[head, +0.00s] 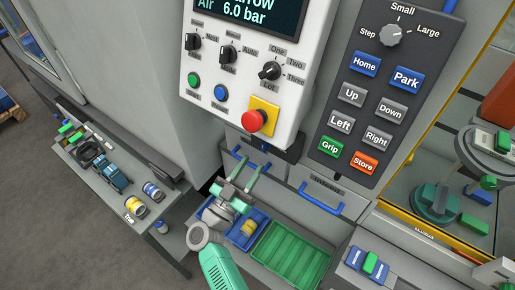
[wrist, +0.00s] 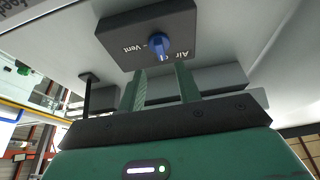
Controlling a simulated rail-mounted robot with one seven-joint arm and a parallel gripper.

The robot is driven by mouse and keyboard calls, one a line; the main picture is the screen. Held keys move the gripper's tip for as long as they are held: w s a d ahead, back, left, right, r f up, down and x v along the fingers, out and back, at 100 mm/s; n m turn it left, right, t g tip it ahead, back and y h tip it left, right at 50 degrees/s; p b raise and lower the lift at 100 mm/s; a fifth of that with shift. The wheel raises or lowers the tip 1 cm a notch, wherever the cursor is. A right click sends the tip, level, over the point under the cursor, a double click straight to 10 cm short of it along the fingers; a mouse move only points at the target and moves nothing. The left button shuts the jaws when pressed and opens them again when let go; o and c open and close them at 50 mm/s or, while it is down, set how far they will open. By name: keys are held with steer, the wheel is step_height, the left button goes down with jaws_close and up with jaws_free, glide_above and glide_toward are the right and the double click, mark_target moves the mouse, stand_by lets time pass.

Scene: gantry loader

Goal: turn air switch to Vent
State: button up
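The air switch is a blue knob (wrist: 158,46) on a dark box (wrist: 120,32) in the wrist view. The labels "Vent" and "Air" are printed beside the knob, Vent on its left and Air on its lower right. I cannot tell for sure which label the knob points at. My gripper (wrist: 162,70) is open and empty, its two green fingers apart just below the knob and not around it. In the head view my gripper (head: 248,172) is under the white control panel; I cannot make out the air switch there.
The white control panel (head: 290,40) has several knobs and a red stop button (head: 254,121) above my gripper. A grey button panel (head: 385,95) is on its right. Blue trays and a green tray (head: 290,255) lie below. A side bench (head: 110,215) with parts stands left.

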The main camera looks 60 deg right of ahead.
mark_target(264, 149)
steer(key=x, duration=0.5)
steer(key=shift+d+r, duration=0.25)
jaws_close()
steer(key=shift+f+m+b, duration=0.1)
steer(key=shift+m+b, duration=0.3)
steer(key=shift+b, duration=0.05)
steer(key=m+g+b, duration=0.1)
steer(key=m, duration=0.1)
steer(key=m+g+b, duration=0.1)
steer(key=m+b, duration=0.1)
steer(key=shift+f+g+y, duration=0.2)
steer(key=shift+g+y, duration=0.1)
steer(key=shift+y, duration=0.1)
steer(key=m+g+y+b, duration=0.1)
steer(key=m+b, duration=0.1)
steer(key=m, duration=0.2)
steer(key=m+g+y+b, duration=0.1)
steer(key=m+b, duration=0.1)
steer(key=m, duration=0.1)
steer(key=shift+m+g+b, duration=0.3)
steer(key=shift+m+g, duration=0.1)
steer(key=shift+s+m+g+y+b, duration=0.1)
steer(key=shift+m+y+b, duration=0.7)
steer(key=shift+m, duration=0.85)
steer(key=shift+m+g+y+b, duration=0.1)
steer(key=shift+m+y+b, duration=0.65)
steer(key=shift+m, duration=0.85)
steer(key=shift+s+m+g+y+b, duration=0.1)
steer(key=shift+m+y+b, duration=0.65)
steer(key=shift+m, duration=0.9)
